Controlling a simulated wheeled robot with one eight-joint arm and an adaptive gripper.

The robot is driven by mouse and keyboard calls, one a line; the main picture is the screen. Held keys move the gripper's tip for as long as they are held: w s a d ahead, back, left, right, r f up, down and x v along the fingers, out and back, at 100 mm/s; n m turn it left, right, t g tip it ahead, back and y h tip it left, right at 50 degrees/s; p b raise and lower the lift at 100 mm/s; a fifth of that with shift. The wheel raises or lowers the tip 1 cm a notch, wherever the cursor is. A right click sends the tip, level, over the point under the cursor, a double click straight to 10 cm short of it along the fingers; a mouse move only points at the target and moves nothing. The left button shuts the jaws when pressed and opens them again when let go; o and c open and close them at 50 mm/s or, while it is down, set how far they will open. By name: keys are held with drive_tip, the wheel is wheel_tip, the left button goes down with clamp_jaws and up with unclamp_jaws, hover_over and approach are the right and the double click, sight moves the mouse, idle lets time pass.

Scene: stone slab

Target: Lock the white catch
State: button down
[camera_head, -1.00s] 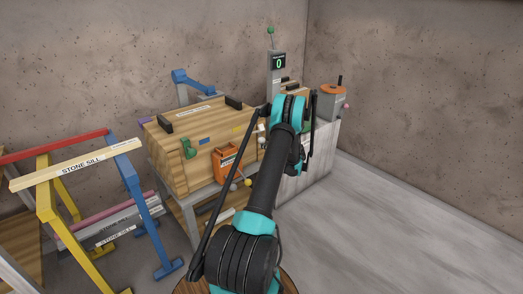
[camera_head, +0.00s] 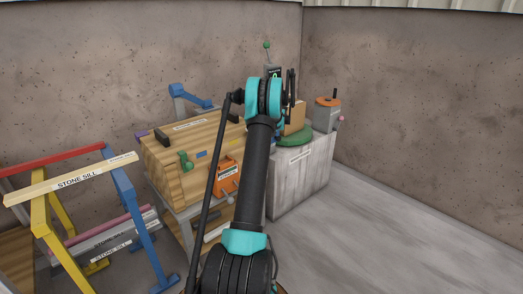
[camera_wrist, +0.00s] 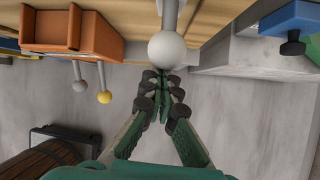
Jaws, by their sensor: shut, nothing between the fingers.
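The white catch shows in the wrist view as a white ball knob (camera_wrist: 167,51) on a grey stem, at the front of a wooden face. My gripper (camera_wrist: 163,84) is shut and empty, with its green and dark fingertips together just below the knob in the picture. I cannot tell if the tips touch it. In the head view the catch is hidden behind my arm, on the wooden chest (camera_head: 160,171).
An orange box (camera_wrist: 70,35) with a grey knob (camera_wrist: 80,87) and a yellow knob (camera_wrist: 104,97) hangs left of the catch. A grey block (camera_wrist: 235,54) and a blue block (camera_wrist: 293,16) are at right. Open floor lies between.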

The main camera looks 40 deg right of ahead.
drive_tip(key=shift+w+r, duration=0.7)
drive_tip(key=shift+r, duration=0.25)
drive_tip(key=shift+w+a+r, duration=0.1)
drive_tip(key=shift+w+r, duration=0.05)
drive_tip(key=s+f, duration=0.2)
drive_tip(key=s, duration=0.2)
drive_tip(key=w+r+v, duration=0.1)
drive_tip(key=v, duration=0.8)
drive_tip(key=shift+w, duration=0.35)
drive_tip(key=shift+a, duration=0.15)
